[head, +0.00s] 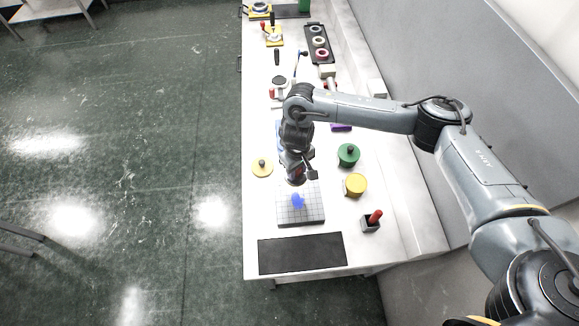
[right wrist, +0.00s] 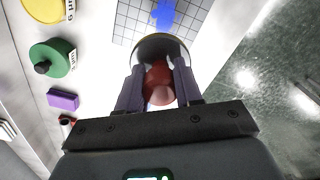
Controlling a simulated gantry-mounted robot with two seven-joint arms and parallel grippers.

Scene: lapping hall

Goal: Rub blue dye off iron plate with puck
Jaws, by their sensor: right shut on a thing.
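The iron plate (head: 314,212) is a pale square with a grid of dark lines, lying on the bench; it also shows in the right wrist view (right wrist: 198,18). A blue dye patch (head: 298,201) lies near its middle. My right gripper (head: 297,178) is over the plate's far edge, pointing down. In the right wrist view its fingers (right wrist: 158,88) are shut on the red knob of a dark round puck (right wrist: 160,44). The puck is beside the blue patch, towards me in that view; I cannot tell whether it touches the plate. My left gripper is not in view.
A black mat (head: 301,254) lies at the bench's near end. Right of the plate stand a yellow tin (head: 356,185), a green knobbed lid (head: 348,155) and a red-handled item in a dark block (head: 371,221). A yellow knobbed disc (head: 262,167) lies left.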

